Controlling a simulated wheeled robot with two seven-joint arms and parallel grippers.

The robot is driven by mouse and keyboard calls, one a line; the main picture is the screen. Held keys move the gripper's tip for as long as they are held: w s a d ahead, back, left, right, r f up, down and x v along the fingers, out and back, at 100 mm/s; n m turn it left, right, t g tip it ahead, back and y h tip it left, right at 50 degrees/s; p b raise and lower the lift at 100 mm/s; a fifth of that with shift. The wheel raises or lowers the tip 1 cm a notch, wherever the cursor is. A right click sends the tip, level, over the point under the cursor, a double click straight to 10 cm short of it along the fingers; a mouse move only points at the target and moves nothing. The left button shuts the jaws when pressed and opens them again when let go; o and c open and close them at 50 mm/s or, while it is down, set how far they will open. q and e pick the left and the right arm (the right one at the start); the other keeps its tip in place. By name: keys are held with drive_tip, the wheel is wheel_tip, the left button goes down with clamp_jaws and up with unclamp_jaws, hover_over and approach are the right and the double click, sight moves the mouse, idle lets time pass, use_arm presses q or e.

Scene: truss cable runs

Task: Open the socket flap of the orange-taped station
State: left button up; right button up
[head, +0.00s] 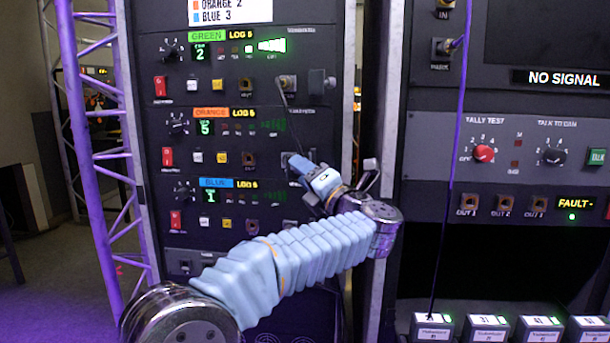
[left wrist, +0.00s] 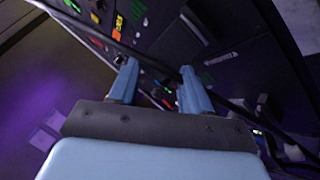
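The orange-taped station, with its orange label (head: 211,113) and green number 5, is the middle one on the dark rack panel in the head view. My left gripper (head: 296,168) is at the right side of this station, in front of its socket area. The gripper and wrist cover most of the socket and flap, so I cannot tell the flap's state or whether a finger touches it. In the left wrist view the two blue fingers (left wrist: 160,86) stand apart, with no object clearly held between them. My right gripper is not in view.
The green-labelled station (head: 207,36) is above, with a cable at its socket (head: 287,84). The blue-labelled station (head: 215,183) is below, partly behind my arm. A purple truss (head: 95,130) stands left. A grey control panel (head: 520,130) is at right, with a hanging cable before it.

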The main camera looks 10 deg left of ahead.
use_arm(q)
drive_tip(key=b+v, duration=0.3)
drive_tip(key=v, duration=1)
drive_tip(key=shift+s+d, duration=0.2)
drive_tip(key=shift+d, duration=0.1)
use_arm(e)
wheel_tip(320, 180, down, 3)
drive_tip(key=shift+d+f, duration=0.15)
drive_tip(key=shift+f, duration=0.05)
use_arm(q)
drive_tip(key=shift+f, duration=0.15)
